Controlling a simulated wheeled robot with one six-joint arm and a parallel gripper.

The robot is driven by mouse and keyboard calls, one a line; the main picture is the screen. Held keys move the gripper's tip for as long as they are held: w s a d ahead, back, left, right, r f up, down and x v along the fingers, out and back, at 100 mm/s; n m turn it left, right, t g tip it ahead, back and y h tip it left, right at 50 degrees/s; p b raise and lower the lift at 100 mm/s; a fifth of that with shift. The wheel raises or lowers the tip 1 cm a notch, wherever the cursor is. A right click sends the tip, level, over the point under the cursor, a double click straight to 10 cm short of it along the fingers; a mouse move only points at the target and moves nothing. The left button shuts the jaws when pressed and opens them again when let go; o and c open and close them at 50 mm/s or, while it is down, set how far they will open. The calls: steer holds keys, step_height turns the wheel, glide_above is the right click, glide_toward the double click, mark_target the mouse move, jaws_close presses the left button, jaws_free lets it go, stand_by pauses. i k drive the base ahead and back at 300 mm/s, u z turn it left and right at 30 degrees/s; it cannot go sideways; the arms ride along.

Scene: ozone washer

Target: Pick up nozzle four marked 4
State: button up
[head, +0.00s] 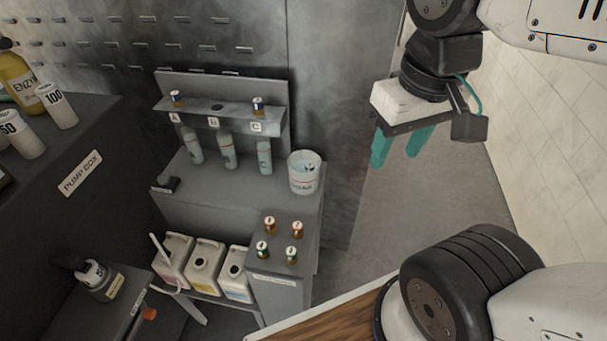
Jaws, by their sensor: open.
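Several small capped nozzles stand upright on a grey pedestal (284,291) at lower centre. The back pair, a left one (269,224) and a right one (297,229), have orange-red bodies.
A grey rack (220,120) labelled A, B, C holds two more capped pieces, with bottles below. A white bucket (304,172) stands behind the pedestal. White jugs (205,265) stand to its left. A pump box (80,172) is at left.

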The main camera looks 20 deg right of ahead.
mark_target(262, 248)
steer(key=k, duration=0.5)
steer(key=z, duration=1.7)
steer(key=i, duration=1.55)
steer(key=u, duration=2.55)
